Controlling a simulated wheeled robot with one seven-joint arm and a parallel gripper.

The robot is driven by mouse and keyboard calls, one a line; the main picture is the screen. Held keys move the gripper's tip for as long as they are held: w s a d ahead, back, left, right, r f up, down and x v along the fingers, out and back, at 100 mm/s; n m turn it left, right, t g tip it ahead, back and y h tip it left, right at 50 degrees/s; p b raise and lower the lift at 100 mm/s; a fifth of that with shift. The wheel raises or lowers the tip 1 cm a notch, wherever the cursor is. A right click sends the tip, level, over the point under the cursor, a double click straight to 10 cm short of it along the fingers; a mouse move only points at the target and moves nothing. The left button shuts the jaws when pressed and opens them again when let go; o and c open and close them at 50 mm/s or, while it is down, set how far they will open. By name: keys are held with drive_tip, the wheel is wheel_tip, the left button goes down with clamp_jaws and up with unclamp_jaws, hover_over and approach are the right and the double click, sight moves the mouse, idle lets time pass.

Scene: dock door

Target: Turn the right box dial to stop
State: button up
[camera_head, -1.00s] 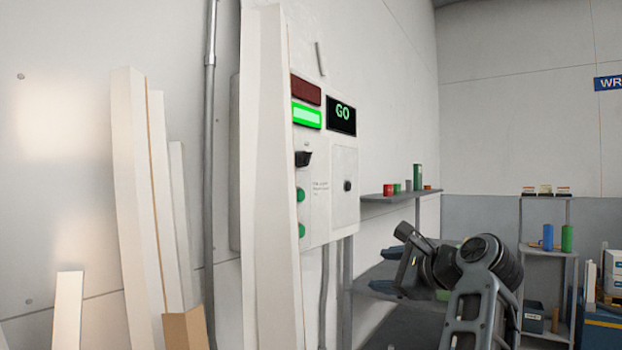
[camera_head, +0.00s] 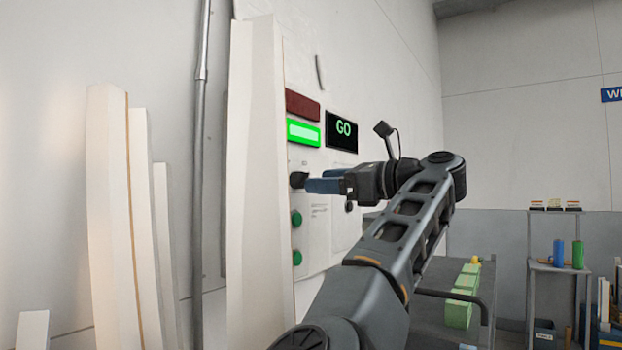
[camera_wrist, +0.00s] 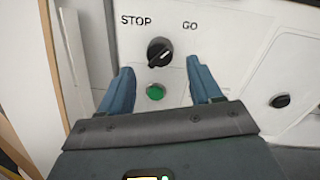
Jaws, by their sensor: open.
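A black dial (camera_wrist: 159,51) with a white pointer mark sits on the white control box (camera_head: 312,240), between the printed words STOP on the left and GO on the right. Its mark points up and right, towards GO. The dial also shows in the head view (camera_head: 298,180), at the tip of my gripper. My gripper (camera_wrist: 160,68) is open, with one blue finger on each side just below the dial in the wrist view. I cannot tell whether a finger touches it. The display (camera_head: 342,131) reads GO, and the green lamp (camera_head: 303,133) is lit under a dark red one (camera_head: 302,105).
A green button (camera_wrist: 156,92) lies just below the dial, between the fingers. A second black knob (camera_wrist: 281,101) is on the panel to the right. A tall white post (camera_head: 255,190) stands close left of the box. More boards (camera_head: 110,210) lean further left.

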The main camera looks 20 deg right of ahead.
sight(301, 180)
drive_tip(key=shift+p+x, duration=0.3)
drive_tip(key=shift+x, duration=1.6)
drive_tip(key=shift+c, duration=0.4)
drive_tip(key=c, duration=1)
drive_tip(key=shift+o, duration=0.2)
drive_tip(key=shift+n, duration=0.4)
drive_tip(key=shift+r+n+h+b, duration=0.1)
drive_tip(key=shift+n+h+b, duration=0.35)
drive_tip(key=shift+n, duration=3.15)
drive_tip(key=shift+r+n+h+b, duration=0.15)
drive_tip(key=shift+n+b, duration=0.5)
drive_tip(key=shift+n, duration=2.95)
